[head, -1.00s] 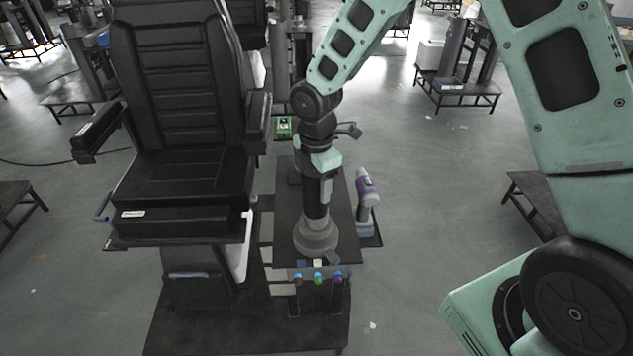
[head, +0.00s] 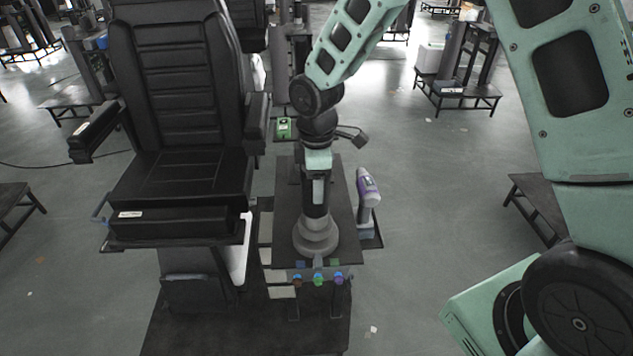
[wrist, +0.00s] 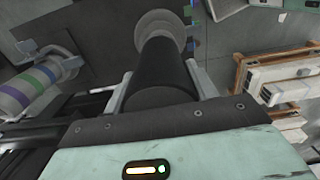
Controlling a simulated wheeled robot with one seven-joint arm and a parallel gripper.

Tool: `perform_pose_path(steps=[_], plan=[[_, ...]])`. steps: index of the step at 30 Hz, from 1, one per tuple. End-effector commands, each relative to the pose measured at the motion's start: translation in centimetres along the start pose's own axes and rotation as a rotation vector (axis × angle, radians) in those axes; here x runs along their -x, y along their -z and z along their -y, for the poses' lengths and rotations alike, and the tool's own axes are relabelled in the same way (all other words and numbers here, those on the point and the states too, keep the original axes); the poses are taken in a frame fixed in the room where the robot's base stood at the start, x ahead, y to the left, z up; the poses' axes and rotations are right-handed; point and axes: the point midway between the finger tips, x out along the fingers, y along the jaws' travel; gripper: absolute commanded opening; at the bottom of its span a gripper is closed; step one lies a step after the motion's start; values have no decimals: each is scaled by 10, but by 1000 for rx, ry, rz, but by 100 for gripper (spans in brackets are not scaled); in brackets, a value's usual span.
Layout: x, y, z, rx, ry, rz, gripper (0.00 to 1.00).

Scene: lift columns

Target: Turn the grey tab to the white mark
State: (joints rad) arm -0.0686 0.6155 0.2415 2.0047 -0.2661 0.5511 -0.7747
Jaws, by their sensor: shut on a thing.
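A black lift column (head: 315,208) stands on a stepped grey base collar (head: 316,237). The grey tab (head: 318,261) points from the collar towards the front edge of the plate, between a blue mark (head: 300,263) and a green mark (head: 335,262). No white mark shows; the tab lies between the two coloured marks and may cover it. My gripper (head: 317,192) is shut around the column above the collar. In the wrist view its two fingers (wrist: 162,88) flank the black column (wrist: 163,65), with the grey collar (wrist: 160,28) beyond.
A black seat (head: 180,180) stands close on the left. Coloured knobs (head: 318,279) line the front edge. A green box (head: 285,128) sits behind.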

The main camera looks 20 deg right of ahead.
Motion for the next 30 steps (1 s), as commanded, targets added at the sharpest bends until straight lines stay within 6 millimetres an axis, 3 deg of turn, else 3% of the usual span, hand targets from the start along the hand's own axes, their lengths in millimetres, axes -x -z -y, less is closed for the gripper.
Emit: perform_pose_path(steps=[13,14,16,25,30], plan=[[1,-1,0,-15,0,2,16],[1,-1,0,-15,0,2,59],[1,-1,0,-14,-1,1,79],[1,0,0,-14,-1,0,79],[15,0,-2,-15,-5,-2,79]])
